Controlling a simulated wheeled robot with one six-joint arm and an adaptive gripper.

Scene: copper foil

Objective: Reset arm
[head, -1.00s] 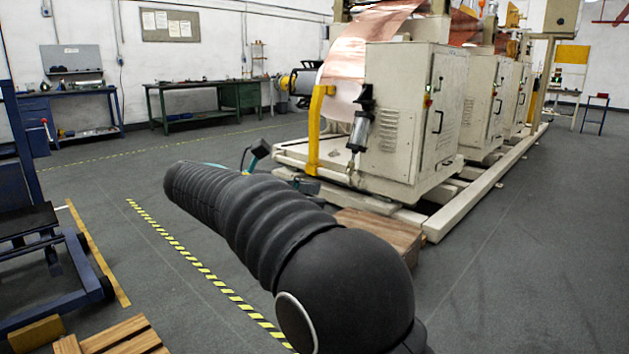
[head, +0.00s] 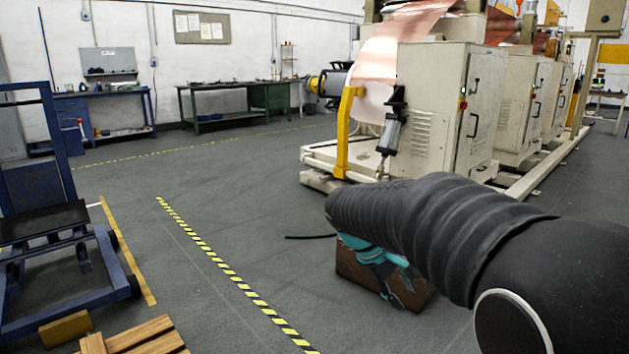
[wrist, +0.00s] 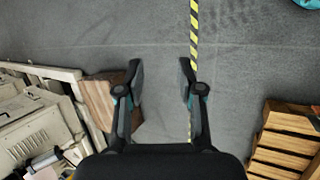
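My arm, in a black ribbed sleeve, reaches in from the right of the head view. My gripper shows in the wrist view (wrist: 161,74) with its two fingers well apart and nothing between them. Bare grey floor lies beneath the gap.
A brown wooden block (head: 350,268) stands on the floor behind the gripper. The cream copper-foil machine (head: 430,145) is beyond it. A blue cart (head: 75,245) and a wooden pallet (head: 150,335) are left. Floor around the yellow-black tape (head: 222,263) is clear.

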